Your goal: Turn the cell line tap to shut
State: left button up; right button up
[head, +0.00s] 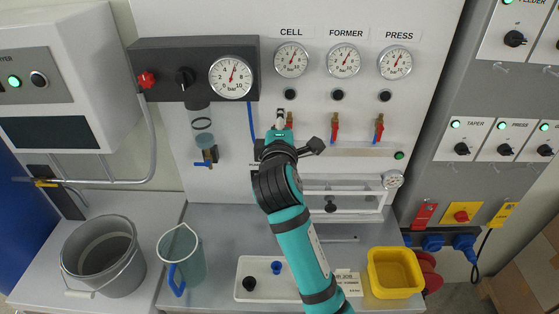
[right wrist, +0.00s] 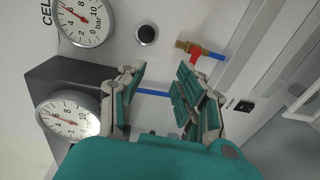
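The cell line tap, a brass fitting with a red handle (right wrist: 196,56), shows in the right wrist view just beyond the fingertips. Blue hose leaves its end. In the head view it is mostly hidden, with a little red (head: 290,117) showing beside my gripper below the CELL gauge (head: 291,60). My right gripper (right wrist: 160,82) is open, its teal-padded fingers apart with nothing between them. The tap lies beside one finger, not between them. In the head view the right gripper (head: 280,122) is at the panel over the tap. My left gripper is out of view.
The FORMER tap (head: 335,127) and PRESS tap (head: 379,127) have red handles hanging down. A dark regulator block (head: 155,65) juts out at left. Below stand a grey bucket (head: 103,255), a clear jug (head: 181,255), a white tray (head: 262,289) and a yellow bin (head: 395,271).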

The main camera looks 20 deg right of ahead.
jog(key=f+p+v, duration=0.1)
jog(key=p+v, duration=0.1)
jog(key=v, duration=1.1)
jog(key=shift+s+a, duration=0.2)
jog(key=shift+s, duration=0.1)
dwell(0.5)
jog(key=shift+f, duration=0.1)
jog(key=shift+p, duration=0.4)
